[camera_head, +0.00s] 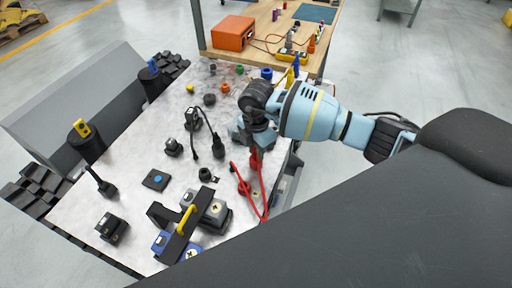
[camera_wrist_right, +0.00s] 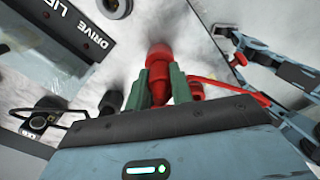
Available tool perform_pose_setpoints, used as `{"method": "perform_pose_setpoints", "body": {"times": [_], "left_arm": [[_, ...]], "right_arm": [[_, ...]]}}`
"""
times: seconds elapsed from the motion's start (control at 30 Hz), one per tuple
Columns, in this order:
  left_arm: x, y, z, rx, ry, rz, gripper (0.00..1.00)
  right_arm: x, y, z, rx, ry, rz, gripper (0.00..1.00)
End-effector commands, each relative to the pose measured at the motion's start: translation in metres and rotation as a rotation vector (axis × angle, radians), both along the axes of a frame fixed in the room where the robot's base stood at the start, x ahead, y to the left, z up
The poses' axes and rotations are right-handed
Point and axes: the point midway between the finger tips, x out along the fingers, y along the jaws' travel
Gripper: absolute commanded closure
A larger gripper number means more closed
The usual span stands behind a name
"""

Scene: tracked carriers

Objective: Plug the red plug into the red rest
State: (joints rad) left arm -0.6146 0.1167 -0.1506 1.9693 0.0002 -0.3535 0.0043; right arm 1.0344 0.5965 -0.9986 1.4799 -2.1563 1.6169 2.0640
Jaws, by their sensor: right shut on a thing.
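My right gripper (camera_head: 257,150) reaches down over the right side of the pale worktop, shut on the red plug (camera_head: 255,160). In the right wrist view its green fingers (camera_wrist_right: 157,88) stand on either side of the red plug (camera_wrist_right: 158,92). A wider red round part (camera_wrist_right: 158,55) shows just beyond the fingertips; I cannot tell whether it is the plug's own end or the red rest. A red cable (camera_head: 262,204) runs from near the gripper across the worktop. A small red piece (camera_head: 243,188) lies beside it; I cannot tell whether this is the rest. My left gripper is out of view.
A black frame with a yellow handle (camera_head: 187,219) stands at the front of the worktop (camera_head: 130,190). A black plug on a cable (camera_head: 218,150) lies left of my gripper. Several small coloured caps sit farther back. A wooden bench (camera_head: 268,22) with an orange box (camera_head: 233,33) stands behind.

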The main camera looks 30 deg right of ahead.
Motion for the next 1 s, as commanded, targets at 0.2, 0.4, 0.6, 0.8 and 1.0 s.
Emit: {"method": "perform_pose_setpoints", "body": {"times": [0.2,0.4,0.6,0.8,1.0], "left_arm": [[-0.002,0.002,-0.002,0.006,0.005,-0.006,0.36],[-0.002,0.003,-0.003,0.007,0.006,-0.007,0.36],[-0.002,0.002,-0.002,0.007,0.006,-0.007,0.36],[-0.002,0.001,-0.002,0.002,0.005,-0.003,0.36],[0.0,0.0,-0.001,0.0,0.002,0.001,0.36]], "right_arm": [[0.0,0.0,-0.005,0.0,0.001,0.0,0.99],[0.0,0.0,-0.007,0.0,-0.001,0.0,0.68],[0.0,0.0,-0.007,0.0,-0.001,0.0,0.52],[0.0,0.0,-0.007,0.0,-0.001,0.0,0.52],[0.001,0.0,0.012,0.001,-0.006,0.001,0.52]]}}
